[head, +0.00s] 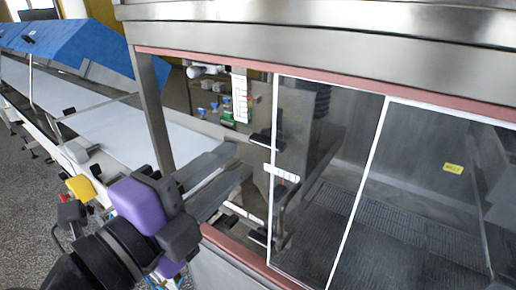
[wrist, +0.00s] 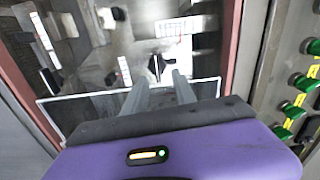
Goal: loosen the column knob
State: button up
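A small dark knob (wrist: 157,66) shows in the wrist view, just beyond my fingertips and roughly between their lines; I take it to be the column knob. In the head view a dark handle (head: 261,140) stands just past my fingertips, but I cannot tell if it is the same part. My gripper (head: 236,165), with a purple body, reaches through the opening at the left of the enrober housing. Its two grey fingers (wrist: 161,80) are apart with nothing visible between them. Contact with the knob does not show.
White scale plates (head: 240,96) (head: 282,173) stand near the fingers. A framed clear panel (head: 325,170) closes the front to the right. A steel post (head: 155,105) and a reddish lower rail (head: 235,248) border the opening. Green knobs (wrist: 293,110) line a panel at right in the wrist view.

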aim_at(264, 146)
jog(key=shift+m, duration=0.7)
jog(key=p+x, duration=0.1)
jog(key=x, duration=0.2)
jog(key=p+x, duration=0.1)
jog(key=x, duration=0.2)
jog(key=shift+w+d+f+p, duration=0.2)
jog(key=shift+d+p, duration=0.1)
jog(key=shift+d, duration=0.2)
jog(key=shift+w+d+f, duration=0.1)
jog(key=shift+w+d, duration=0.15)
jog(key=shift+w, duration=0.2)
grip_shut()
